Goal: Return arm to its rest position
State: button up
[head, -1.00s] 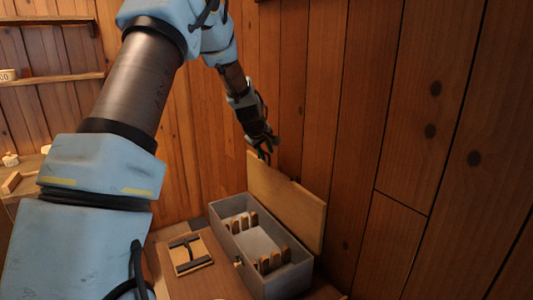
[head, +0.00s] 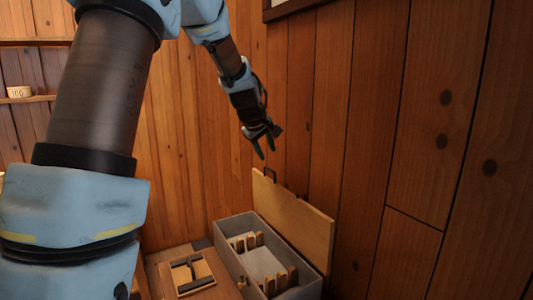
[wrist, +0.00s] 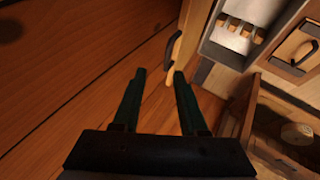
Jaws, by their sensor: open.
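My gripper (head: 264,147) hangs in the air at the end of my blue arm, above the open grey box and in front of the wood-panelled wall. Its two dark green fingers are apart with nothing between them, as the wrist view (wrist: 157,95) also shows. My upper arm fills the left of the head view.
The grey box (head: 232,262) has its wooden lid (head: 293,218) raised against the wall and several wooden pieces inside. A shelf (head: 30,99) is at the far left. A round wooden piece (wrist: 297,133) shows in the wrist view.

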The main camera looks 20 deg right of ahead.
jog(key=s+a+f+m+g+y, duration=0.1)
jog(key=s+a+f, duration=0.3)
jog(key=s+a, duration=0.4)
jog(key=s+a+f+m+g+y, duration=0.2)
jog(key=s+a+f, duration=0.2)
jog(key=s+a, duration=0.4)
jog(key=s+a+f+m+g+y, duration=0.1)
jog(key=s+a+f, duration=0.3)
jog(key=s+a, duration=0.4)
jog(key=a+m, duration=0.1)
jog(key=a, duration=0.2)
jog(key=shift+s+a, duration=0.25)
jog(key=shift+a, duration=0.15)
